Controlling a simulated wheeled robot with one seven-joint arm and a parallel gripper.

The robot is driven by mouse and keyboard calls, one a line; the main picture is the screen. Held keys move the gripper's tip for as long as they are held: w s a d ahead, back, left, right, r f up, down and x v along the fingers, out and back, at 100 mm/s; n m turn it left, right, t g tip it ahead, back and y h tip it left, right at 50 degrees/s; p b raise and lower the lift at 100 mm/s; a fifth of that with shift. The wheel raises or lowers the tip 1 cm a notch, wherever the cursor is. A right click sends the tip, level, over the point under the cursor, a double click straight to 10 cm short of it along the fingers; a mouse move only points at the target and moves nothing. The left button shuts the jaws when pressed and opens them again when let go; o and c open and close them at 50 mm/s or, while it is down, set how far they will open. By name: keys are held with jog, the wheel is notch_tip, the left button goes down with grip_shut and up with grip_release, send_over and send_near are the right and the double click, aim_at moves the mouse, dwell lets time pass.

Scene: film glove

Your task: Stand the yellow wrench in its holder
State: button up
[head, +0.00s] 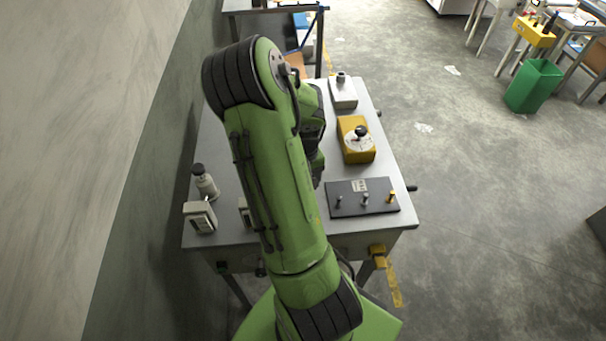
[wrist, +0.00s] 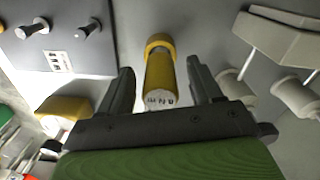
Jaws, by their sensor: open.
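A yellow cylindrical piece (wrist: 160,75), which I take to be the yellow wrench, shows in the wrist view. It has a wider yellow collar at its upper end and a pale, lettered end face toward my gripper. My gripper (wrist: 160,88) is open, with one dark finger on each side of the piece and a visible gap on both sides. In the head view my arm hides the gripper and this piece. A dark panel (head: 345,208) carries two grey pegs and a yellow one (head: 391,197). I cannot tell which thing is the wrench's holder.
A yellow box with a black knob (head: 350,150) and a grey box (head: 343,95) stand farther back on the table. A grey bottle-like part (head: 205,183) and a small meter (head: 200,217) stand at the left, near the wall.

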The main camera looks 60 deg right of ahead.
notch_tip(320, 180, up, 16)
jog(key=p, duration=0.2)
jog(key=shift+f, duration=0.25)
jog(key=w+a+r+n+t, duration=0.25)
jog(key=a+r, duration=0.25)
jog(key=a, duration=0.6)
jog(key=s+a+r+n+t, duration=0.1)
jog(key=s+a+r+n, duration=0.1)
jog(key=a, duration=0.5)
jog(key=s+a+r+n+t, duration=0.1)
jog(key=s+a+n+t, duration=0.1)
jog(key=s+a, duration=0.3)
jog(key=a, duration=0.3)
jog(key=shift+s+a+r, duration=0.25)
jog(key=shift+a+r, duration=0.05)
jog(key=shift+r, duration=0.05)
